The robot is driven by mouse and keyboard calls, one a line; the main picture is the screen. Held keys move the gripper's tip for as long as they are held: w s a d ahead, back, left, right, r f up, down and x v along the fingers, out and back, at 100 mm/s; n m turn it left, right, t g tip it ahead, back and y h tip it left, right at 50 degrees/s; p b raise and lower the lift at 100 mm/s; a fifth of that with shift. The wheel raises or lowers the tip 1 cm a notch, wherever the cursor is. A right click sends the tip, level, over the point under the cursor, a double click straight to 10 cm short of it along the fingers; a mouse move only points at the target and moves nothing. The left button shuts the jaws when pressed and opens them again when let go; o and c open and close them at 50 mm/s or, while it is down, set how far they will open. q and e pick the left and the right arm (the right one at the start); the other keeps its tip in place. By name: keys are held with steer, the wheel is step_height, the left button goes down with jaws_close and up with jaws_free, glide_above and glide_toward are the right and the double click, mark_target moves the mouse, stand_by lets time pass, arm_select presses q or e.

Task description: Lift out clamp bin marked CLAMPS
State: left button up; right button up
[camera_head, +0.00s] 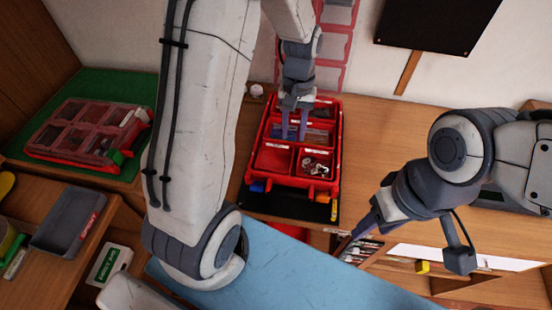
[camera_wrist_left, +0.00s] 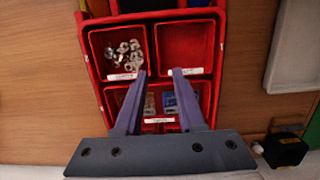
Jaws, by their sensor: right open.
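A red organizer case (camera_head: 337,150) stands on the wooden bench and holds several red bins. The bin with small metal clamp-like pieces (camera_head: 315,165) is at its front right; in the left wrist view this bin (camera_wrist_left: 122,50) is at upper left. Its white label is too small to read. Beside it is an empty red bin (camera_head: 273,160). My left gripper (camera_head: 293,136) points down over the case; in the left wrist view its fingers (camera_wrist_left: 157,73) are apart with nothing between them, over a wide bin with blue items (camera_wrist_left: 170,102). My right gripper (camera_head: 350,243) is open, low at the bench front.
A second case with a clear lid (camera_head: 72,130) lies on a green mat (camera_head: 105,85) at left. A grey tray (camera_head: 68,220) sits on the lower left shelf. A blue surface (camera_head: 285,275) lies in front. Bench right of the case is clear.

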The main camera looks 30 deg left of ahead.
mark_target(275, 161)
arm_select(q)
steer(key=f, duration=0.2)
steer(key=shift+s+d+f, duration=0.15)
steer(key=shift+s+f, duration=0.1)
steer(key=shift+f, duration=0.15)
steer(key=f, duration=0.1)
steer(key=s+f+p, duration=0.1)
steer(key=f, duration=0.2)
steer(key=shift+s+d+p, duration=0.25)
steer(key=shift+d+p, duration=0.05)
steer(key=shift+p, duration=0.05)
steer(key=shift+s+f, duration=0.2)
steer(key=shift+f, duration=0.05)
steer(key=shift+s+f, duration=0.15)
steer(key=shift+f, duration=0.2)
steer(key=c, duration=0.6)
steer(key=shift+w+f, duration=0.25)
steer(key=shift+w, duration=0.1)
jaws_close()
steer(key=shift+s+r, duration=0.1)
steer(key=shift+r, duration=0.15)
steer(key=shift+r, duration=0.15)
